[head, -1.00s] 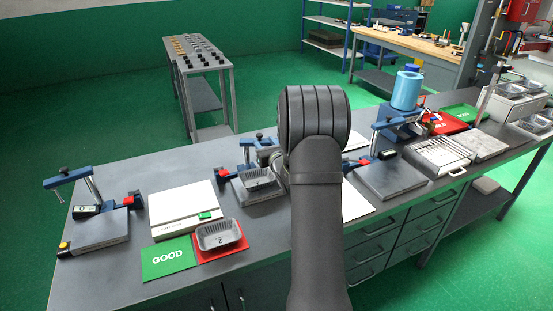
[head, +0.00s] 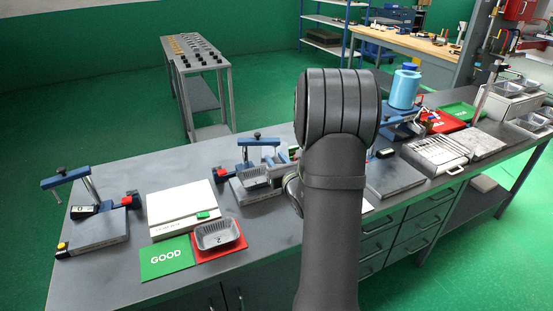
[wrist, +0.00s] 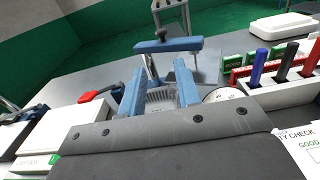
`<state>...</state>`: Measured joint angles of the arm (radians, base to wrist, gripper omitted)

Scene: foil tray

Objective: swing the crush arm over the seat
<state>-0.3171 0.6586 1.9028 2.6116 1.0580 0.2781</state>
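The crush fixture stands at the middle of the bench. Its blue crush arm (head: 258,142) is a raised bar with a dark knob on a post; it also shows in the wrist view (wrist: 170,46). My arm hides the fixture's right part in the head view.
A red handle (head: 221,172) is at the fixture's left. A pen rack (wrist: 285,85) stands right in the wrist view.

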